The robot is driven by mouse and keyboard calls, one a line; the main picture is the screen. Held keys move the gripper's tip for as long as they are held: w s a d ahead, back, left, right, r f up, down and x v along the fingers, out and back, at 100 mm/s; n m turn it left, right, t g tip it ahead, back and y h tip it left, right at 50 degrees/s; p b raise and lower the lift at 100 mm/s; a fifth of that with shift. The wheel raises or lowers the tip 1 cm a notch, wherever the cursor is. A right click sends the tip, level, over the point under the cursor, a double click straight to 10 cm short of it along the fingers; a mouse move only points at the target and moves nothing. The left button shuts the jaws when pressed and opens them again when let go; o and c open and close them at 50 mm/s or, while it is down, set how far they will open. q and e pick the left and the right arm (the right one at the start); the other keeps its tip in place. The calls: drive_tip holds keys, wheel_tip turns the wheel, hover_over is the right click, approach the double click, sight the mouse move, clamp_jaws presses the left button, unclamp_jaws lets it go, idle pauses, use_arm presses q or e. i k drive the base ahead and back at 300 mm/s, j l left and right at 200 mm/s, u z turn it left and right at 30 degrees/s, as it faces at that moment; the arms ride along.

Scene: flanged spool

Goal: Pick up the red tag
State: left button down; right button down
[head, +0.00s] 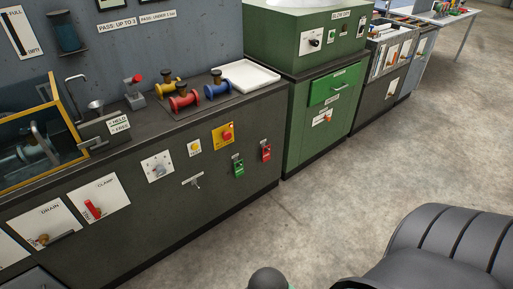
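The red tag (265,153) hangs on the dark front of the long cabinet, below the worktop and near its right end. A green tag (238,168) hangs just to its left, a little apart from it. Both appear to hang upright from small fixings, too small to make out. Neither of my grippers can be seen, so nothing is shown touching the red tag.
The worktop (150,125) holds yellow, red and blue spools (216,85) and a white tray (249,76). A yellow and red switch (225,134) and a T-shaped handle (192,181) are left of the tags. A green machine (320,100) stands right.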

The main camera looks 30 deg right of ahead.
sight(265, 156)
drive_tip(key=i+l, duration=0.1)
drive_tip(key=l, duration=0.35)
drive_tip(key=i+l+z, duration=0.15)
drive_tip(key=l, duration=0.3)
drive_tip(key=i+l, duration=0.1)
drive_tip(key=l, duration=0.3)
drive_tip(key=i+l+z, duration=0.15)
drive_tip(key=l, duration=0.3)
drive_tip(key=i+l, duration=0.15)
drive_tip(key=l, duration=0.25)
drive_tip(key=i+l+z, duration=0.15)
drive_tip(key=l, duration=0.25)
